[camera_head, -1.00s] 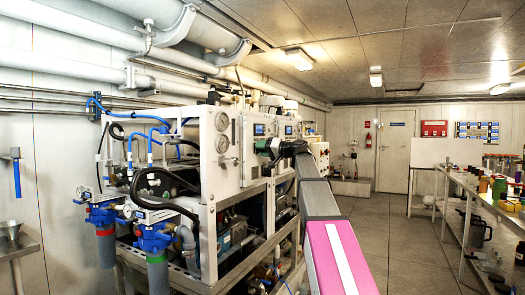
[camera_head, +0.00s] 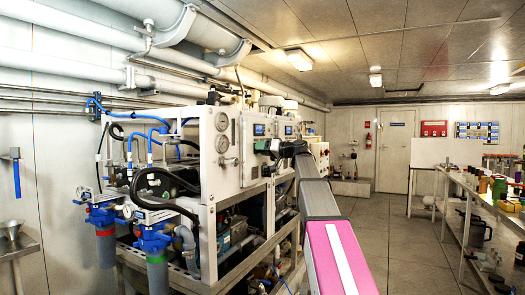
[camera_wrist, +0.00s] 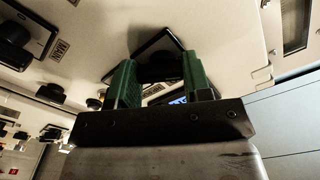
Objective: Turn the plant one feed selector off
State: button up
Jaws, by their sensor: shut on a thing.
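My gripper (camera_wrist: 160,76) has green finger pads, one on each side of a black selector knob (camera_wrist: 160,68) in the wrist view. The jaws are shut on this knob. Its black square plate (camera_wrist: 150,43) stands on a corner in this turned view. The fingers hide part of the knob, and I cannot read its position or label. In the head view, my gripper (camera_head: 275,146) is at the front panel of the white watermaker unit (camera_head: 222,170); the knob is too small to make out there.
Several more black knobs line the panel's left. In the head view, a shelf rack (camera_head: 480,195) stands right, with clear floor (camera_head: 400,240) between it and the unit.

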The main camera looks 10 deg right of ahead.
jog(key=o, duration=0.9)
jog(key=s+d+m, duration=0.7)
jog(key=d+m, duration=0.2)
jog(key=m, duration=0.3)
jog(key=a+f+g+h, duration=0.1)
jog(key=f+h, duration=0.1)
jog(key=f, duration=0.8)
jog(key=s+a+f+g+h, duration=0.1)
jog(key=a+f, duration=0.1)
jog(key=f, duration=0.9)
jog(key=a+f+g+h, duration=0.1)
jog(key=a+f+h, duration=0.1)
jog(key=f, duration=0.9)
jog(key=shift+s+a+n+g+h, duration=0.15)
jog(key=shift+s+n+g+h, duration=0.15)
jog(key=shift+s+n, duration=0.1)
